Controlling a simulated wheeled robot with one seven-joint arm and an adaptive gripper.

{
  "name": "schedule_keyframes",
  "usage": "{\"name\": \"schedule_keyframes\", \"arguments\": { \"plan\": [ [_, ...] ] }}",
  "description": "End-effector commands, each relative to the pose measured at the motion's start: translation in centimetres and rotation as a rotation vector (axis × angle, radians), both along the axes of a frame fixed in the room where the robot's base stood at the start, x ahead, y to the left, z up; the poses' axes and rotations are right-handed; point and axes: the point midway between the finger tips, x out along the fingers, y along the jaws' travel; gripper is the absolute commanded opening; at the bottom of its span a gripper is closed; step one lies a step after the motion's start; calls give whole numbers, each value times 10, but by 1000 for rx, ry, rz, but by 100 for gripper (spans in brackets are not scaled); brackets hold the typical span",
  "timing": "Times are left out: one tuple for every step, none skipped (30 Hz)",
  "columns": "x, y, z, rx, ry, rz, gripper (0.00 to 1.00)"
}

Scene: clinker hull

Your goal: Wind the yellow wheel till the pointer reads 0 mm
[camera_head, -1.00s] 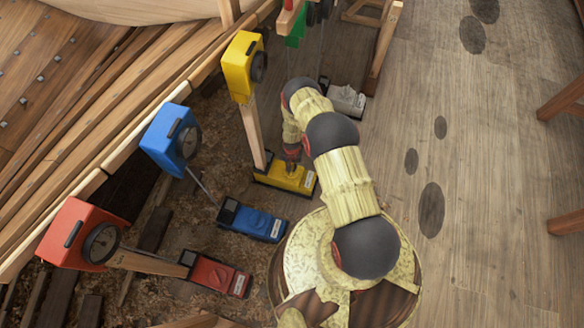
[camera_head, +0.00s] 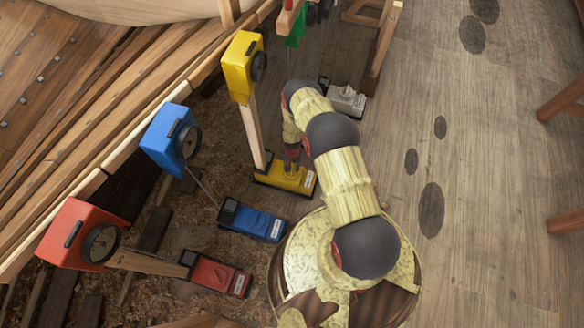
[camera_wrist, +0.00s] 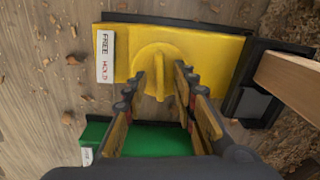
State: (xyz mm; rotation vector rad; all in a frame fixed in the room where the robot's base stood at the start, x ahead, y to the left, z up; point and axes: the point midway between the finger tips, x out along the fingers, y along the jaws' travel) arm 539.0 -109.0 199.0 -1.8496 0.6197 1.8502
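The yellow wheel (camera_wrist: 158,62) is a round knob with a raised grip bar, on top of the yellow base unit (camera_wrist: 222,62) in the wrist view. My gripper (camera_wrist: 160,76) is over the wheel with its two fingers apart, one on each side of the grip bar. I cannot tell whether either finger touches it. In the head view my gripper (camera_head: 291,158) points down onto the yellow base unit (camera_head: 274,177) and hides the wheel. The yellow gauge box (camera_head: 240,62) stands on a wooden post above. Its dial (camera_head: 259,67) is seen nearly edge-on; the pointer cannot be read.
A white FREE/HOLD label (camera_wrist: 106,57) sits on the yellow unit. A green unit (camera_wrist: 160,140) lies close by. Blue (camera_head: 252,220) and red (camera_head: 214,273) units with gauges stand along the plank hull (camera_head: 110,100).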

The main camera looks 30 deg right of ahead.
Motion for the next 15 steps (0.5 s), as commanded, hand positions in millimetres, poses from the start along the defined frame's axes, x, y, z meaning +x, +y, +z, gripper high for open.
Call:
{"name": "schedule_keyframes", "arguments": {
  "plan": [
    [0, 0, 0, 0, 0, 0, 27],
    [0, 0, 0, 0, 0, 0, 27],
    [0, 0, 0, 0, 0, 0, 27],
    [0, 0, 1, 0, 0, 0, 27],
    [0, 0, 1, 0, 0, 0, 27],
    [0, 0, 3, 0, 0, 0, 27],
    [0, 0, 5, 0, 0, 0, 27],
    [0, 0, 7, 0, 0, 0, 27],
    [1, 0, 12, -1, -1, 0, 27],
    [2, 0, 15, 0, -2, 0, 27],
    [2, 0, 19, 0, -2, 0, 27],
    [2, 0, 25, 0, -2, 0, 27],
    [1, 0, 30, 0, -1, 0, 27],
    [1, 0, 34, 0, -1, 0, 27],
    [1, 0, 42, 0, -1, 0, 27]
  ]
}}
